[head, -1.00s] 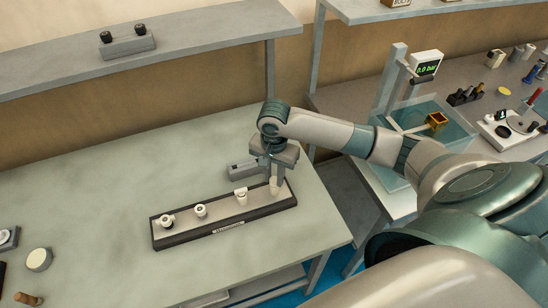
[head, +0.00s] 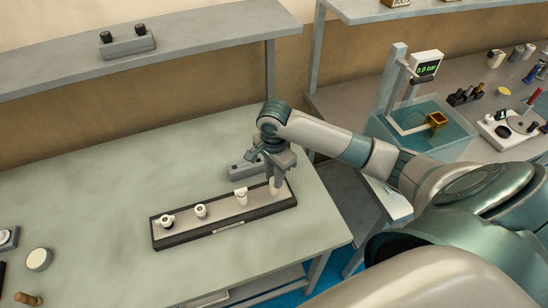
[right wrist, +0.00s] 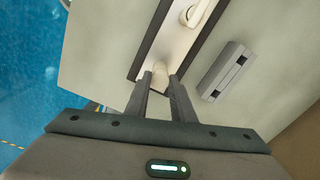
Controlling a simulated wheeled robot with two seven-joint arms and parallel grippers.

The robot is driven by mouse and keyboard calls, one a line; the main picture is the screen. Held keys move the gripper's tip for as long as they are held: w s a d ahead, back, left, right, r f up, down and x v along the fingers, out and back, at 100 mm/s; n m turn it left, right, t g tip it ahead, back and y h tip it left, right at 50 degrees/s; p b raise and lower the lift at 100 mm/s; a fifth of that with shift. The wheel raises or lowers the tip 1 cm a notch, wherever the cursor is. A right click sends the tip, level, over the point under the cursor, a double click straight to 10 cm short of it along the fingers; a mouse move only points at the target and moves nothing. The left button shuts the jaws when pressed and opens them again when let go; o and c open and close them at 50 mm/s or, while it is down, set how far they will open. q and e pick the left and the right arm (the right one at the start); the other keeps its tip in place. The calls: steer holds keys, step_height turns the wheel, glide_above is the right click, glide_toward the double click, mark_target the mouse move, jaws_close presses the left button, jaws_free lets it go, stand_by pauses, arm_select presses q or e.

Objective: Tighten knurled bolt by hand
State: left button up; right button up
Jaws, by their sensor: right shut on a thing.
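A dark-edged board (head: 225,217) with a light top lies on the table and carries several white fittings in a row. My right gripper (head: 275,182) is over the right end of the board, shut on the rightmost white fitting (head: 274,187). In the right wrist view the two fingers (right wrist: 160,82) close around a pale upright piece (right wrist: 162,74) at the board's end. The fingers hide much of it, and I cannot make out knurling. Other white fittings (head: 241,197), (head: 200,211) and (head: 167,220) stand apart to the left. My left gripper is not in view.
A grey block (head: 240,169) with dark slots lies behind the board, close to my right gripper. A shelf (head: 190,45) runs above the back of the table. A clear tank (head: 455,128) and a display (head: 426,64) stand to the right. The table's left middle is clear.

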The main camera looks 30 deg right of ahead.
steer(key=shift+m, duration=0.8)
steer(key=m, duration=0.3)
steer(key=o, duration=0.7)
steer(key=shift+c, duration=0.2)
steer(key=shift+r, duration=1.5)
